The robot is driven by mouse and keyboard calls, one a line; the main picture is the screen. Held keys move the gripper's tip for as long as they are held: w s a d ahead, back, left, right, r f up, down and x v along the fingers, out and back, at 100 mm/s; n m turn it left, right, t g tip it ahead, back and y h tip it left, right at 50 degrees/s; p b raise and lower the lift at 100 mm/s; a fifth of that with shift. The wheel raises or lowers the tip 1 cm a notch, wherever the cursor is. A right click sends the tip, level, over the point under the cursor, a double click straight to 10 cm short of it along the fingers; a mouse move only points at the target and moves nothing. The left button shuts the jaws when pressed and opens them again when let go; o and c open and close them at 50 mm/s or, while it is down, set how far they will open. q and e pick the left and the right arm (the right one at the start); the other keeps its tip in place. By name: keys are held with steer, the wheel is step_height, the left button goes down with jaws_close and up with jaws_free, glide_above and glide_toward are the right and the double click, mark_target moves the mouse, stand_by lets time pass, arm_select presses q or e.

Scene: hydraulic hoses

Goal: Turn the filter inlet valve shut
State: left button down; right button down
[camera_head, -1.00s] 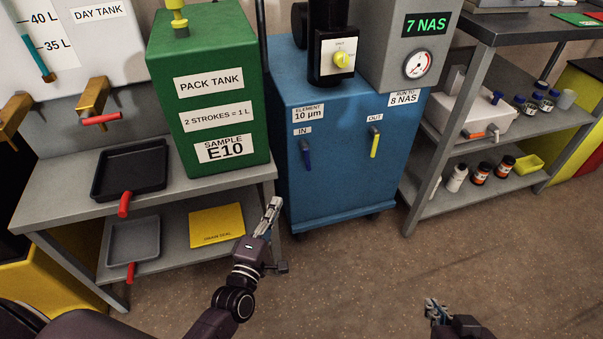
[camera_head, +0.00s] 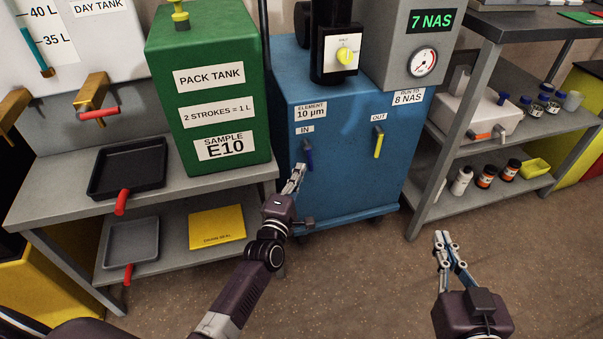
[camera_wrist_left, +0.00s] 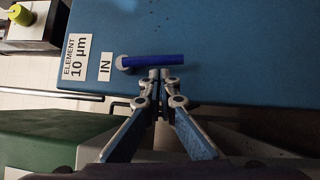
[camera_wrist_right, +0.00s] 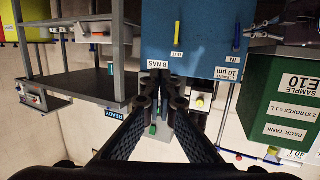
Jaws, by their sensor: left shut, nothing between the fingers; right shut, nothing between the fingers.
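The filter inlet valve is the blue lever (camera_head: 308,154) under the IN label on the blue filter cabinet (camera_head: 345,185). It hangs down from its pivot. In the left wrist view the lever (camera_wrist_left: 158,60) runs across from its pale pivot. My left gripper (camera_head: 300,168) is shut and empty, at the lever's left side near its lower half. In the left wrist view its fingertips (camera_wrist_left: 160,74) are right alongside the lever; I cannot tell whether they touch it. My right gripper (camera_head: 446,238) is shut and empty, held low in front of the cabinet's right side.
The yellow OUT lever (camera_head: 379,142) hangs to the right on the same panel. The green pack tank (camera_head: 215,140) and a grey bench (camera_head: 60,195) with trays stand left. A grey shelf (camera_head: 480,205) with bottles stands right. The floor in front is clear.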

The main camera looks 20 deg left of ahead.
steer(key=shift+w+a+r, duration=0.1)
steer(key=shift+r, duration=0.35)
steer(key=shift+t, duration=0.3)
